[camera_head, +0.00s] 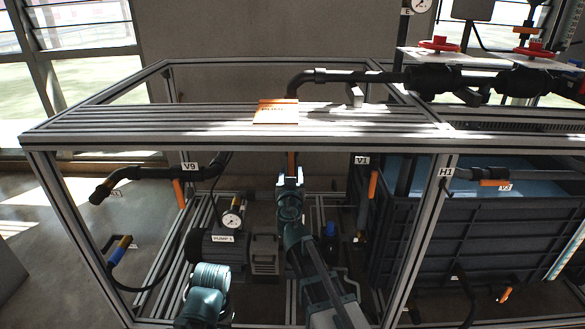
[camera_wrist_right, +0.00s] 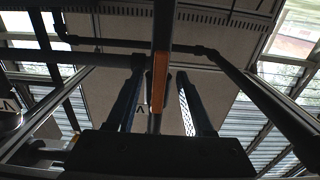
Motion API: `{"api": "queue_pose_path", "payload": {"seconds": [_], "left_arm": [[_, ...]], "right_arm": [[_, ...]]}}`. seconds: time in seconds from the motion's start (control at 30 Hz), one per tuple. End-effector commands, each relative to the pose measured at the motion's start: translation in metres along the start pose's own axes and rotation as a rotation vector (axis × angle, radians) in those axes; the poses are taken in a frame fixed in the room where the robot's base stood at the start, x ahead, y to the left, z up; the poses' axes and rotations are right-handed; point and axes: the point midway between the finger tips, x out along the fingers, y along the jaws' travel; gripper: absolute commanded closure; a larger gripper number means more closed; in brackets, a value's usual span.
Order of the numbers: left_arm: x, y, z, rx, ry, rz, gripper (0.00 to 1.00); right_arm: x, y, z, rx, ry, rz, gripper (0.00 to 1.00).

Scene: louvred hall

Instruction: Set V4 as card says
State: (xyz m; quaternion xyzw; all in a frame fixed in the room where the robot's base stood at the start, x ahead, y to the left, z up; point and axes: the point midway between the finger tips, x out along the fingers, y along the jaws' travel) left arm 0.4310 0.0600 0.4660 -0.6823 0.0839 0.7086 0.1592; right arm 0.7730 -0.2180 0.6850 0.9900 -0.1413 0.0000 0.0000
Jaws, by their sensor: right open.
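An orange card (camera_head: 275,113) lies on the slatted frame top; only part of its print, like "PURG", can be read. My right gripper (camera_head: 290,177) is below the frame top, by an upright orange valve handle (camera_head: 291,160). In the right wrist view the open fingers (camera_wrist_right: 160,85) stand on either side of the orange handle (camera_wrist_right: 158,80), apart from it. A label partly hidden behind a finger shows only a V shape, so I cannot tell whether this valve is V4. Part of my left arm (camera_head: 205,290) shows at the bottom; its gripper is out of view.
The V9 pipe (camera_head: 145,173) with an orange handle (camera_head: 179,193) is on the left. A pump (camera_head: 222,250), gauge (camera_head: 231,219) and blue-grey tank (camera_head: 490,235) stand below. Frame posts border the space.

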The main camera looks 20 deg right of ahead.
Motion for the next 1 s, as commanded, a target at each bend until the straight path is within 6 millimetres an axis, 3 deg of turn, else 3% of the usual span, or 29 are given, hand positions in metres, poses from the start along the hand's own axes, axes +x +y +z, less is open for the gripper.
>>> {"api": "queue_pose_path", "payload": {"seconds": [0.07,0.83,1.0], "left_arm": [[0.000,0.000,0.000,0.000,0.000,0.000,0.50],[0.000,0.000,0.000,0.000,0.000,0.000,0.50],[0.000,0.000,0.000,0.000,0.000,0.000,0.50]], "right_arm": [[0.010,-0.001,0.000,0.000,0.000,-0.001,0.47],[0.025,-0.001,0.000,0.000,0.000,-0.001,0.47],[0.025,-0.001,0.000,0.000,0.000,-0.001,0.76]]}}
